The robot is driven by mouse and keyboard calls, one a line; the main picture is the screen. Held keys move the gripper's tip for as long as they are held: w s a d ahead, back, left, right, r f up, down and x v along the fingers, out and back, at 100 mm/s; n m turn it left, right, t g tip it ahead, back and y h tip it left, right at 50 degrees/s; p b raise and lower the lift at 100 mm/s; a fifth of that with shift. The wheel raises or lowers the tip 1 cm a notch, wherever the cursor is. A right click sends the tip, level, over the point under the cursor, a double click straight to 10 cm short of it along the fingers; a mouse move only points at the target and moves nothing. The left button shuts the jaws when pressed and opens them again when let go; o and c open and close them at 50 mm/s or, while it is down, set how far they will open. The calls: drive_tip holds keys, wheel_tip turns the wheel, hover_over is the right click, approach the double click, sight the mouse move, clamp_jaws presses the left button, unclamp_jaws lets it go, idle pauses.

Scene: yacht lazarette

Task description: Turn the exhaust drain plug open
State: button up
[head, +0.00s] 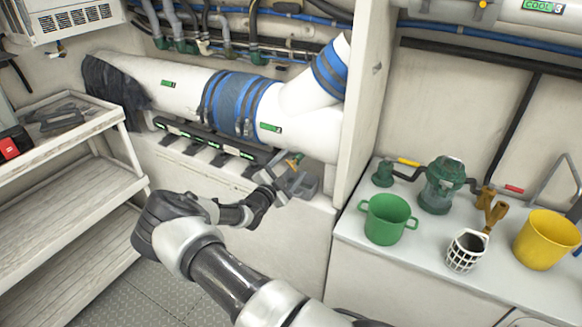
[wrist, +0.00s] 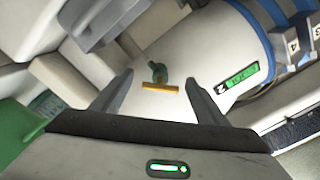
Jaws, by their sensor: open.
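The exhaust drain plug is a small green fitting (wrist: 158,70) with a yellow bar handle (wrist: 160,87) on the white exhaust pipe (wrist: 205,50). In the wrist view it shows between and beyond my open fingers, with a visible gap on both sides. The handle lies nearly level across the picture there. In the head view my gripper (head: 286,176) is at the lower end of the pipe, and the yellow handle (head: 294,162) shows small just by the fingers.
Blue hose sleeves with clamps (head: 236,103) wrap the pipe. A white upright panel (head: 362,100) stands close on the right. The counter beyond holds a green two-handled pot (head: 387,219), a green strainer (head: 441,185) and a yellow bucket (head: 545,240). A white shelf (head: 75,205) stands at left.

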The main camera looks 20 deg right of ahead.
drive_tip(key=shift+a, duration=0.15)
drive_tip(key=p+v, duration=0.1)
drive_tip(key=v, duration=1.6)
drive_tip(key=shift+s, duration=0.15)
drive_tip(key=s+d+r+m+g+y+p, duration=0.25)
drive_tip(key=s+r+m+g, duration=0.25)
drive_tip(key=s+r+m, duration=0.65)
drive_tip(key=s+d+r+m+g+y+p, duration=0.2)
drive_tip(key=s+r+m+g+y+p, duration=0.3)
drive_tip(key=m, duration=1.2)
drive_tip(key=s+a+r+m+t+y+p, duration=0.1)
drive_tip(key=s+a+r+m+y, duration=0.1)
drive_tip(key=s+r+m, duration=0.3)
drive_tip(key=s+a+r+m+t+y, duration=0.2)
drive_tip(key=s+a+r+m, duration=0.2)
drive_tip(key=r+m, duration=0.6)
drive_tip(key=s+a+r+m+t+y+p, duration=0.1)
drive_tip(key=s+a+r+m+y, duration=0.1)
drive_tip(key=s+a+r+m, duration=0.2)
wheel_tip(320, 180, up, 4)
drive_tip(key=s+m, duration=0.1)
drive_tip(key=m, duration=0.4)
drive_tip(key=shift+s+f+t+y+p, duration=0.25)
drive_tip(key=shift+s+t+y+p, duration=0.05)
drive_tip(key=shift+s+y, duration=0.05)
